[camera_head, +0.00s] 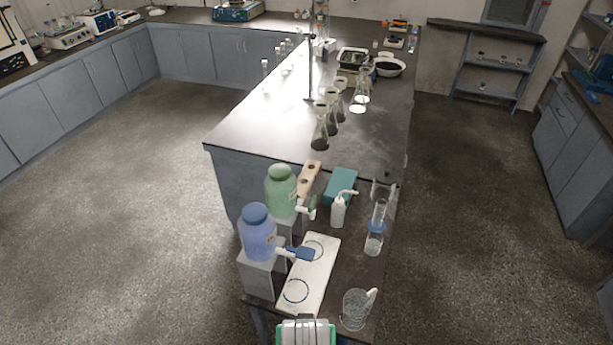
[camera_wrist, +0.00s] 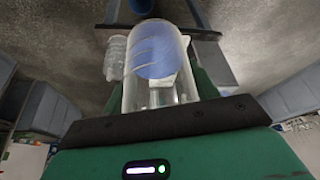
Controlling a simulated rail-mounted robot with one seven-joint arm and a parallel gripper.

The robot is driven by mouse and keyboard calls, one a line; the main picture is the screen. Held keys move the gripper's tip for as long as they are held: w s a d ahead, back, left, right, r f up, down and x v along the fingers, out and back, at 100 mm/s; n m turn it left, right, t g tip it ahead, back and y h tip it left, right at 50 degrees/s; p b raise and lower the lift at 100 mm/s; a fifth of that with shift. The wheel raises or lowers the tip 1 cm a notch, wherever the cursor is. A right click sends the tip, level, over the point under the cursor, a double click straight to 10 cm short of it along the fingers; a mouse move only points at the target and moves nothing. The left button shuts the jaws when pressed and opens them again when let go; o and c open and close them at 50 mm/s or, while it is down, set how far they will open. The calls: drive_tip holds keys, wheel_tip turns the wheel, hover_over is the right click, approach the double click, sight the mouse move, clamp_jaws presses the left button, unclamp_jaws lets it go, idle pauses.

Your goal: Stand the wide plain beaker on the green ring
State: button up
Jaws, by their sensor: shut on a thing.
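In the wrist view my gripper (camera_wrist: 160,100) is shut on a clear, wide glass beaker (camera_wrist: 133,85), and a blue round shape shows through it. In the head view my gripper (camera_head: 306,332) is at the bottom edge, in front of the white board; the held beaker cannot be made out there. The white board (camera_head: 322,272) carries two thin ring outlines. The far ring (camera_head: 314,243) is dark, and its colour is hard to tell; the near ring (camera_head: 296,291) looks dark blue. No beaker stands on either ring.
A blue jug (camera_head: 257,236) and a green jug (camera_head: 281,190) stand on grey blocks left of the board, their taps reaching toward it. Glassware (camera_head: 355,310) stands right of the board, with a blue-banded glass piece (camera_head: 375,238) farther back. A white wash bottle (camera_head: 338,211) stands behind the board.

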drive_tip(key=s+p+v, duration=0.1)
drive_tip(key=p+v, duration=0.6)
drive_tip(key=v, duration=0.2)
drive_tip(key=shift+s+p, duration=0.2)
drive_tip(key=shift+p, duration=0.2)
drive_tip(key=shift+f, duration=0.15)
